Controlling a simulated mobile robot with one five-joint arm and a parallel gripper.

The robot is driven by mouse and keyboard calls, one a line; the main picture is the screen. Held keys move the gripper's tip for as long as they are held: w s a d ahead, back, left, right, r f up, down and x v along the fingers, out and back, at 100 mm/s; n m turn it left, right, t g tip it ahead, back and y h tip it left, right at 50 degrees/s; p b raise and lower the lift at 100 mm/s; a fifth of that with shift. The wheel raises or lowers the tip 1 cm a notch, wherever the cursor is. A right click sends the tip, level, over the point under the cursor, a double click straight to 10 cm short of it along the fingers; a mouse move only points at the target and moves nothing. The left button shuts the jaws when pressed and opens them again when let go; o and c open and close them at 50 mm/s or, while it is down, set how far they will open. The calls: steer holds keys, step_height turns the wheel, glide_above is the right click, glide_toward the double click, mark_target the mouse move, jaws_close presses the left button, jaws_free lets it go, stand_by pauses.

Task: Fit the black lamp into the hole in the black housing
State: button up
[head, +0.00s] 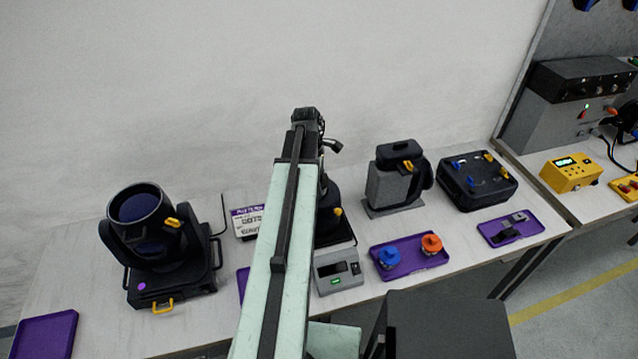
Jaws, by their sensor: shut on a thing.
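My arm reaches from the bottom middle up over the table, and its pale green link hides much of what lies behind it. A dark part of my gripper (333,146) shows just right of the arm's far end. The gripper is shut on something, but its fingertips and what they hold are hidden. A black housing (333,234) with a yellow clip stands behind the arm, mostly covered, so I cannot see its hole. I cannot make out the black lamp apart from these dark shapes.
A large black fixture (140,262) stands at left and a grey one (391,187) right of my arm. A purple tray (412,270) holds blue and orange parts. A grey meter box (337,276), black case (478,181) and another purple tray (508,230) stand nearby.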

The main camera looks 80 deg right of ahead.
steer(key=shift+f+b, duration=0.4)
steer(key=shift+f, duration=0.1)
steer(key=o, duration=1.7)
steer(key=r+p, duration=0.5)
steer(key=w+r+p, duration=0.1)
steer(key=r+p, duration=0.2)
steer(key=shift+f, duration=0.15)
